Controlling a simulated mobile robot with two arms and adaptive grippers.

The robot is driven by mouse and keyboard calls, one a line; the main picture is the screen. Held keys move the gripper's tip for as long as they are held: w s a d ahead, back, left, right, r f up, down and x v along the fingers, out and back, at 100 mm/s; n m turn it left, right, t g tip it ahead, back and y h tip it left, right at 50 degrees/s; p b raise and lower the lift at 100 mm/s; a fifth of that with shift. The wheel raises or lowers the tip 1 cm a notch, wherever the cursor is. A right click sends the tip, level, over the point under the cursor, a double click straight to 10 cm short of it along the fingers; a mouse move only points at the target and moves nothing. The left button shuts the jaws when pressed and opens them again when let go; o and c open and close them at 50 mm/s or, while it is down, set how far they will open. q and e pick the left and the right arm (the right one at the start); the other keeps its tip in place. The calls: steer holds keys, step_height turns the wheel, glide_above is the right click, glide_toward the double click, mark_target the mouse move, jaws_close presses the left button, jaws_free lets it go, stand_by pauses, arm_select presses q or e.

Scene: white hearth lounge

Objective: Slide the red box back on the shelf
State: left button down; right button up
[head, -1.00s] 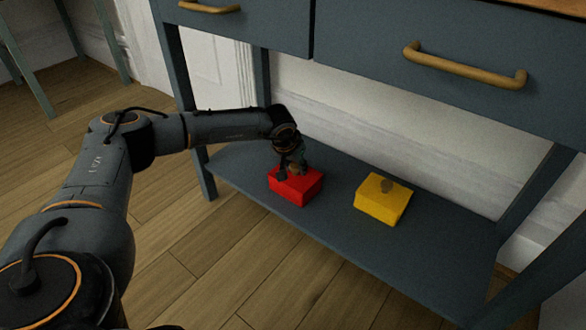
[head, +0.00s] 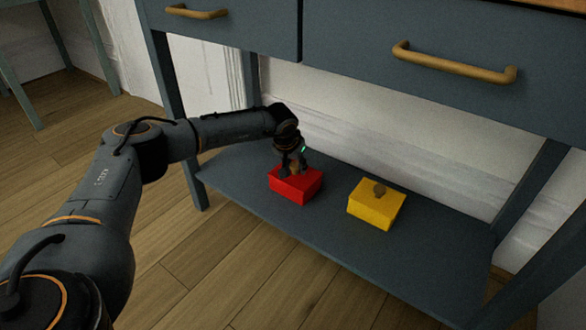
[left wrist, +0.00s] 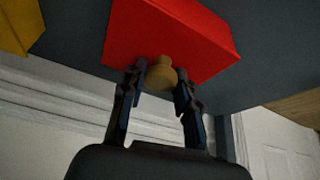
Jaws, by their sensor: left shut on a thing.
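The red box (head: 297,186) sits on the lower shelf (head: 330,226) of a blue-grey table, left of the yellow box. My left gripper (head: 293,168) is over the red box, shut on the knob on its top. In the left wrist view the red box (left wrist: 172,36) shows with its round tan knob (left wrist: 160,74) between the two fingers (left wrist: 160,88). The knob is partly hidden by the fingers in the head view. My right gripper is not in view.
A yellow box (head: 376,205) with a tan knob stands right of the red box, with a gap between them. Drawers with brass handles (head: 453,63) hang above the shelf. Table legs (head: 181,130) stand at the left and right. A white wall is behind.

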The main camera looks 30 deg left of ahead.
arm_select(q)
steer(key=shift+w+d+b, duration=0.1)
steer(key=shift+w+b, duration=0.5)
steer(key=shift+w, duration=0.6)
steer(key=shift+w+d+b, duration=0.15)
steer(key=shift+w+b, duration=1)
steer(key=shift+w, duration=0.45)
steer(key=c, duration=0.9)
jaws_free()
steer(key=v, duration=1.1)
steer(key=shift+r, duration=0.1)
steer(key=shift+s+r, duration=0.25)
steer(key=shift+r, duration=0.1)
